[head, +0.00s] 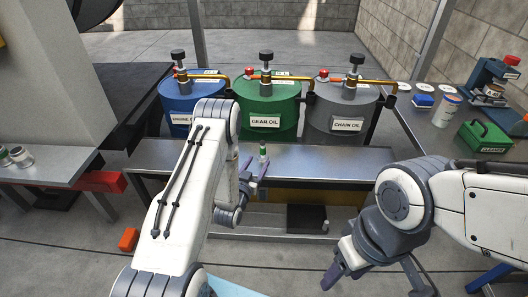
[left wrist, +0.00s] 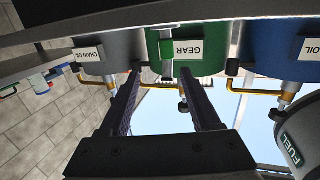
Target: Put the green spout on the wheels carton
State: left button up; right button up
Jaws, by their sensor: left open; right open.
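A small upright piece with green on it (head: 263,152), which looks like the green spout, is at the steel ledge in front of the green gear oil drum. My left gripper (head: 251,169) is open beside it; in the head view I cannot tell whether the fingers touch it. In the left wrist view, a slim green-and-pale piece (left wrist: 166,62) shows between the open fingertips of the left gripper (left wrist: 160,75), against the green drum. My right gripper (head: 372,277) is open and empty above the floor. I cannot make out a wheels carton in either view.
Blue (head: 185,102), green (head: 270,110) and grey (head: 345,115) oil drums stand behind the steel ledge (head: 330,157). A left bench (head: 50,168) holds small containers. A right bench holds a green toolbox (head: 485,137) and a white tub (head: 449,107). A dark box (head: 306,218) sits below the ledge.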

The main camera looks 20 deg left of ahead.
aim_at(262, 150)
pick_arm(q)
jog(key=shift+s+a+f+t, duration=0.15)
jog(key=shift+a+t, duration=0.15)
jog(key=shift+a, duration=0.35)
jog(key=w+b, duration=0.1)
jog(key=w, duration=0.3)
jog(key=shift+w, duration=0.15)
jog(key=w+b, duration=0.1)
jog(key=w, duration=0.3)
jog(key=shift+w+f, duration=0.1)
jog(key=shift+f, duration=0.1)
jog(key=shift+w+r, duration=0.1)
jog(key=shift+w, duration=0.5)
grip_shut()
